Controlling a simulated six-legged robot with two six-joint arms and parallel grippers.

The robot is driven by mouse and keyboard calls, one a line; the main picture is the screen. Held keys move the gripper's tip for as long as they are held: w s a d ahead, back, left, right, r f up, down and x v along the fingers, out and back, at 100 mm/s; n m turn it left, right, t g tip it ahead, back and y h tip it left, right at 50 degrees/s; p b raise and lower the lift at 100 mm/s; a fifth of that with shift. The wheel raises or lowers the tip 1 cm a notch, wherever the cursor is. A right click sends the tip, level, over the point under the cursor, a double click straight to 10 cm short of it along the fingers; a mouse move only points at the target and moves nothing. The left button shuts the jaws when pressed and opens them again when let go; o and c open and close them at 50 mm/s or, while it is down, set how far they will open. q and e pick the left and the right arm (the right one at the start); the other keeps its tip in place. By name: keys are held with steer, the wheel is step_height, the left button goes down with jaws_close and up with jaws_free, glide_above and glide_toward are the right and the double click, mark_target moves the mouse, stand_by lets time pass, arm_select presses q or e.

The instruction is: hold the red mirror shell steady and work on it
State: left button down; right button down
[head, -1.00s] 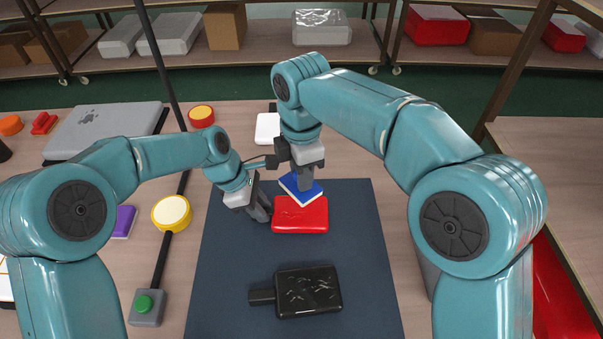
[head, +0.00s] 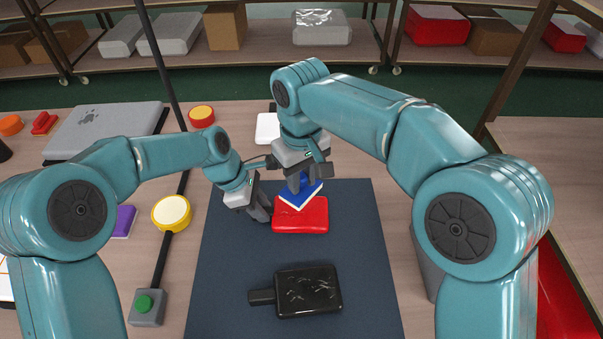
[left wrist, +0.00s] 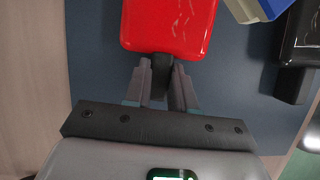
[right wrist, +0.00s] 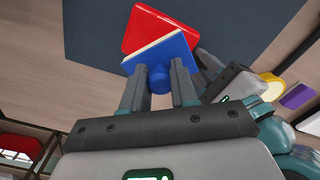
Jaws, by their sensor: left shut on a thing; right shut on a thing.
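The red mirror shell (head: 300,220) lies on the dark mat in the head view, with faint pale marks on its top in the left wrist view (left wrist: 170,25). My left gripper (head: 266,210) is at the shell's left end, shut on its short black stem (left wrist: 162,74). My right gripper (head: 300,182) is shut on the blue knob of a blue block (right wrist: 155,60) with a pale pad underneath. The block is over the shell's far edge in the head view (head: 300,198). I cannot tell whether the pad touches the shell.
A black mirror shell (head: 308,292) with scratches lies nearer on the dark mat (head: 230,270). A yellow round disc (head: 171,213) and a grey box with a green button (head: 147,306) are left of the mat. A white item (head: 267,128) lies behind it.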

arm_select(q)
steer(key=shift+s+f, duration=0.15)
steer(key=shift+f, duration=0.15)
arm_select(e)
steer(key=shift+s+m, duration=0.2)
steer(key=shift+m, duration=0.9)
steer(key=shift+s, duration=0.25)
steer(key=shift+f, duration=3.55)
steer(key=shift+d+f, duration=0.45)
steer(key=shift+d, duration=0.95)
steer(key=shift+a, duration=1.3)
steer(key=shift+a+r, duration=0.15)
steer(key=shift+r, duration=4.05)
